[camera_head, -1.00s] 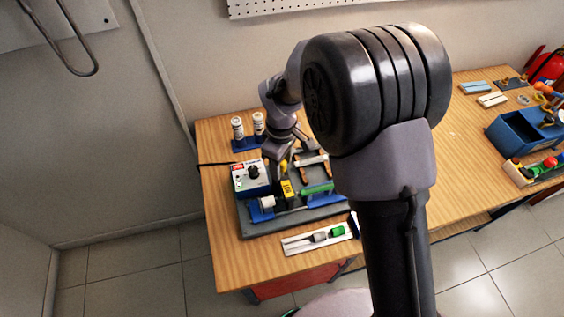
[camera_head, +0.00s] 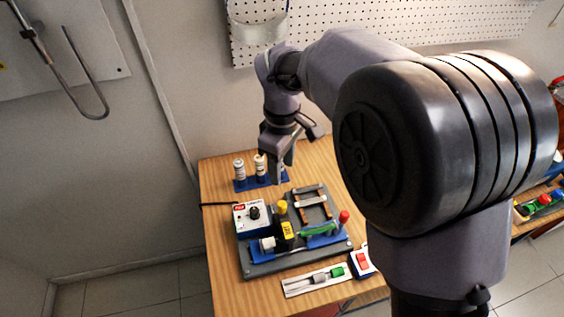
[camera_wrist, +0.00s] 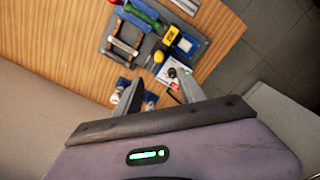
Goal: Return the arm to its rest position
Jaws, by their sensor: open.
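My gripper (camera_head: 277,160) hangs above the back left part of the workbench, fingers pointing down, beyond the grey board (camera_head: 262,270). In the wrist view my gripper (camera_wrist: 157,98) has its two fingers spread apart with nothing between them. The board carries a white control box with a black knob (camera_head: 252,217), a yellow-and-black tool (camera_head: 286,230), a green-handled piece (camera_head: 318,230) and a brown frame (camera_head: 312,206). My arm's large joint hides much of the right side of the head view.
Two white bottles stand in a blue holder (camera_head: 242,186) near the gripper. A white tray (camera_head: 318,280) and a red-and-white switch box (camera_head: 361,261) lie at the bench front. A pegboard (camera_head: 420,22) is on the back wall. Bare wood (camera_wrist: 70,50) shows beside the board.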

